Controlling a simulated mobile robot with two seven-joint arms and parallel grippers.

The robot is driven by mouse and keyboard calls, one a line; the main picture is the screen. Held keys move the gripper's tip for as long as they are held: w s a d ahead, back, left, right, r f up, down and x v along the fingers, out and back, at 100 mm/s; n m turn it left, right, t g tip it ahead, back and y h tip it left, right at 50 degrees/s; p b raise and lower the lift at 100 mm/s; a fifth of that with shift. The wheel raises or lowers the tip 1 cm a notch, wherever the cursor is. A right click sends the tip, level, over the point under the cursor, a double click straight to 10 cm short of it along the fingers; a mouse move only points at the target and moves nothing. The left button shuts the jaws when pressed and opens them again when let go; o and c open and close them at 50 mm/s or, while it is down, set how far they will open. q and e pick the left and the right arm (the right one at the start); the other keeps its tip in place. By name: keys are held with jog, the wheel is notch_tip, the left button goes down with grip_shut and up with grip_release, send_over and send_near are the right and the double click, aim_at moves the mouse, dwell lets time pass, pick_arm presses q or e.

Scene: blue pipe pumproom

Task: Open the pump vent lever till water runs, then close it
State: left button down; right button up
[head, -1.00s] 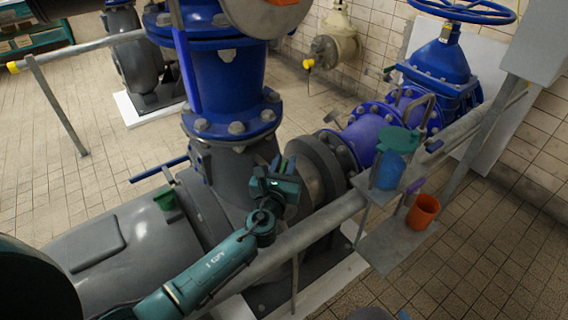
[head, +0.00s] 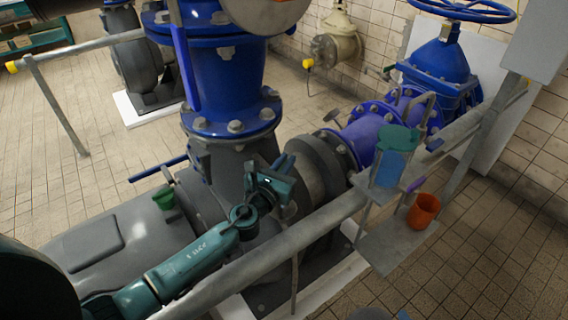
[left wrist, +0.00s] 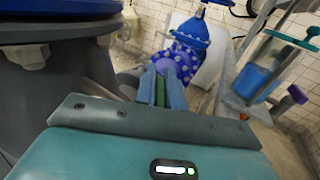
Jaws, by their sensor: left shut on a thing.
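My left gripper (head: 284,164) is over the grey pump casing, just left of the flanged pipe neck. In the left wrist view its two blue-teal fingers (left wrist: 160,88) are closed on a thin green piece (left wrist: 160,93), which looks like the vent lever's handle. The fingers and gripper body hide most of the lever and its base. The grey pump (head: 125,240) lies below and left, under the blue vertical pipe (head: 228,85). I see no running water in these views. My right gripper is not in view.
A grey rail (head: 330,215) runs diagonally in front of the pump, close to my left arm. A small shelf (head: 385,247) on it holds an orange cup (head: 423,211); a blue container (head: 388,170) with a green top is beside it. A green cup-like piece (head: 163,198) sits on the pump.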

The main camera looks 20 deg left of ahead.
pick_arm(q)
jog(key=m+h+b, duration=0.1)
jog(key=m+g+h+b, duration=0.1)
jog(key=h, duration=0.1)
jog(key=m+h+b, duration=0.1)
jog(key=shift+d+f+h, duration=0.15)
jog(key=shift+f+h, duration=0.2)
jog(key=shift+h, duration=0.05)
jog(key=m+g+h+b, duration=0.2)
jog(key=b, duration=0.1)
jog(key=m+g+h+b, duration=0.1)
jog(key=h, duration=0.1)
jog(key=shift+s+d+r+b, duration=0.2)
jog(key=shift+d+r+b, duration=0.05)
jog(key=shift+b, duration=0.15)
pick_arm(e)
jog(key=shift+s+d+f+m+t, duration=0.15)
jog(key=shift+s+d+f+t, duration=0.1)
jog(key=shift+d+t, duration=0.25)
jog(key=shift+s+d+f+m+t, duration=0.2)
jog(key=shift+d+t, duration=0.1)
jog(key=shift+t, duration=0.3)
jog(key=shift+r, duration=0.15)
pick_arm(q)
jog(key=c, duration=1.5)
grip_release()
